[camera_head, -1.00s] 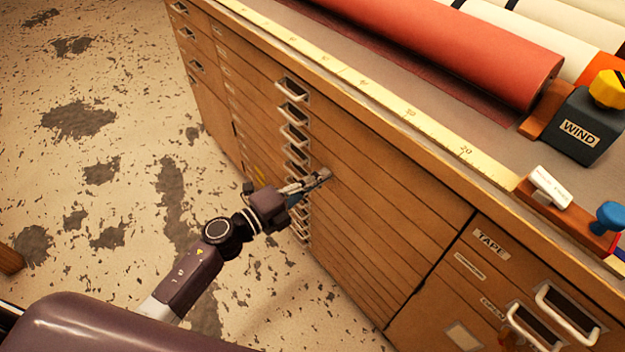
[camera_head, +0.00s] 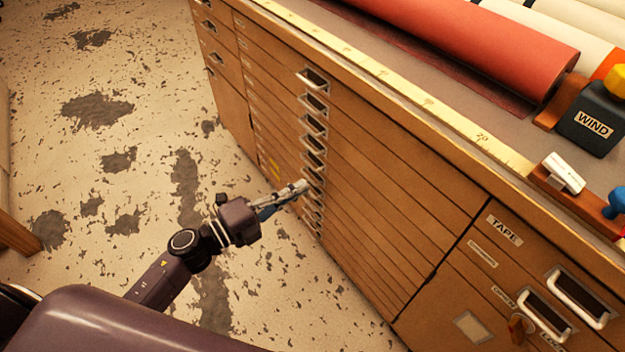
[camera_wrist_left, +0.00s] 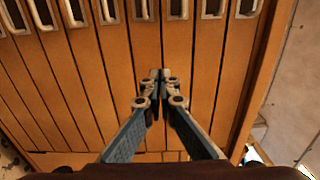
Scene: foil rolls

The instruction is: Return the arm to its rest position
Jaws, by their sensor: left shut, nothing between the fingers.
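My left gripper (camera_head: 303,187) reaches in from the lower left in the head view, in front of the wooden drawer cabinet (camera_head: 370,190). In the left wrist view its fingers (camera_wrist_left: 160,80) are closed together with nothing between them. The drawer fronts and a row of metal handles (camera_wrist_left: 140,10) lie behind the fingertips. In the head view the fingertips overlap the lower handles; I cannot tell whether they touch. My right gripper is in neither view.
On the cabinet top lie a red roll (camera_head: 470,45), a yellow ruler strip (camera_head: 410,95) and a block marked WIND (camera_head: 590,122). Drawers with larger handles (camera_head: 575,300), one labelled TAPE, are at the lower right. The stained floor (camera_head: 130,130) to the left is mostly clear.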

